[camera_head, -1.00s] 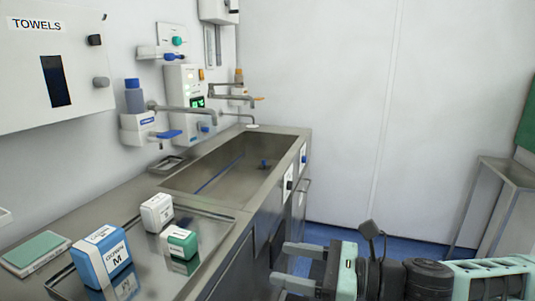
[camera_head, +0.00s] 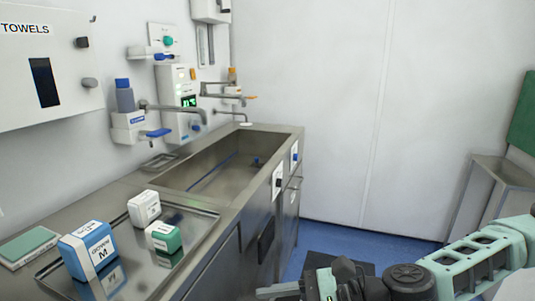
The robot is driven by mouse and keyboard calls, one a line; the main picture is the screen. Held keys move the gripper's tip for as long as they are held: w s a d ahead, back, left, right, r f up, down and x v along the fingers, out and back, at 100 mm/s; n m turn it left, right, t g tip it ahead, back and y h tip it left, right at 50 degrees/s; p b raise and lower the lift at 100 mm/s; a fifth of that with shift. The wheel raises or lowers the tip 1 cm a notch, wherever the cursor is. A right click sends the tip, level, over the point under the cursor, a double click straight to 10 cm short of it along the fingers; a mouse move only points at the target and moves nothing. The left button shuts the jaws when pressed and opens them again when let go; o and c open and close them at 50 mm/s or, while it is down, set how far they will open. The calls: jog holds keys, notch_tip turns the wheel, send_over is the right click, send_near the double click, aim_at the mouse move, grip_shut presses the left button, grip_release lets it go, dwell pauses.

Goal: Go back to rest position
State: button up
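My gripper (camera_head: 277,291) is at the bottom of the view, in front of the steel counter and low over the floor. Only one finger shows clearly, pointing left; the rest is cut off by the bottom edge, so its opening is hidden. I see nothing held in the visible part. My arm reaches in from the right.
A steel tray (camera_head: 197,235) on the counter bears a blue-and-white box (camera_head: 88,252), a white box (camera_head: 144,208) and a green-and-white box (camera_head: 163,238). A green pack (camera_head: 27,246) lies left. A sink (camera_head: 215,170) is behind.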

jog(key=s+d+f+n+g+h+p, duration=0.3)
jog(key=s+d+f+n+g+h, duration=0.25)
jog(key=s+n+h, duration=0.65)
jog(key=w+d+r+n+t+h+p, duration=0.1)
jog(key=d+r+n, duration=0.3)
jog(key=r, duration=0.4)
jog(key=w+d+r+n+t+h+p, duration=0.1)
jog(key=w+d+r+n+t, duration=0.1)
jog(key=r+n, duration=0.5)
jog(key=shift+d+r+t+h+p, duration=0.4)
jog(key=shift+d+r+t, duration=0.1)
jog(key=shift+d+t, duration=0.35)
